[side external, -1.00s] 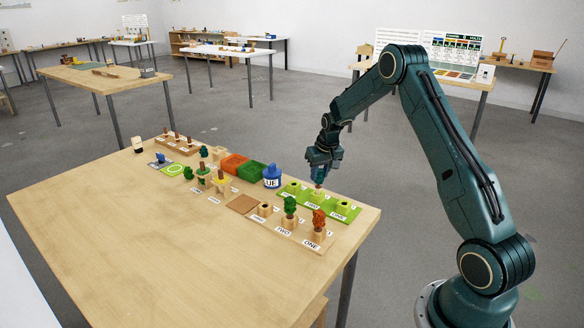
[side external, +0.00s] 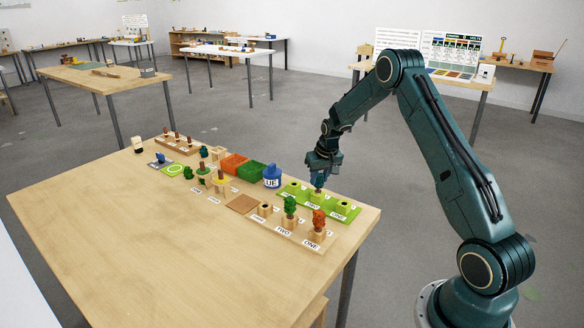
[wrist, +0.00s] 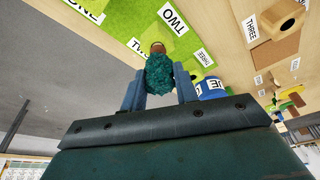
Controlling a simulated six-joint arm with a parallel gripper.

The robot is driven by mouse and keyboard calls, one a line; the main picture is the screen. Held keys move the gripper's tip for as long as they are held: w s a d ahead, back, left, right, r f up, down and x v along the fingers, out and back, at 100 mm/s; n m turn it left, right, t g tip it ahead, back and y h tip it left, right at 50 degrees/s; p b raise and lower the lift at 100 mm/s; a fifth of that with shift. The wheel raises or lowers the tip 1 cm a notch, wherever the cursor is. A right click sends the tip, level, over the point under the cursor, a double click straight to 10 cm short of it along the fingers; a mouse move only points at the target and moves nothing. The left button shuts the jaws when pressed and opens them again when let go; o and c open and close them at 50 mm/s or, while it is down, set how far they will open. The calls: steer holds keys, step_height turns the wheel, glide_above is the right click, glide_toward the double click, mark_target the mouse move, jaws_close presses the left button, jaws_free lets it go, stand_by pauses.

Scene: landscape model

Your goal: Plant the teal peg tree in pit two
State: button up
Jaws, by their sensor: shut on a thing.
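The teal peg tree (wrist: 159,76) is between the fingers of my gripper (wrist: 158,86) in the wrist view, with its brown trunk end pointing away from the wrist. My gripper (side external: 321,174) is shut on it, low over the middle of the green pit board (side external: 328,208) in the side view. Pit two (side external: 315,198) is a green block directly under the gripper, by the label TWO. The label TWO (wrist: 172,18) also shows just beyond the trunk in the wrist view. I cannot tell whether the trunk end is inside the pit.
Pit one (side external: 343,206) and pit three (side external: 292,189) flank pit two closely. In front, a wooden rack holds a green tree (side external: 290,207) and an orange tree (side external: 318,221). A blue labelled container (side external: 271,177) stands to the left. The table's front left is clear.

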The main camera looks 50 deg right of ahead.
steer(key=shift+f, duration=0.3)
steer(key=o, duration=1.2)
steer(key=shift+c, duration=0.2)
steer(key=shift+r, duration=0.2)
steer(key=v, duration=1.3)
steer(key=shift+r, duration=0.2)
steer(key=shift+s+a, duration=0.1)
steer(key=shift+a, duration=0.05)
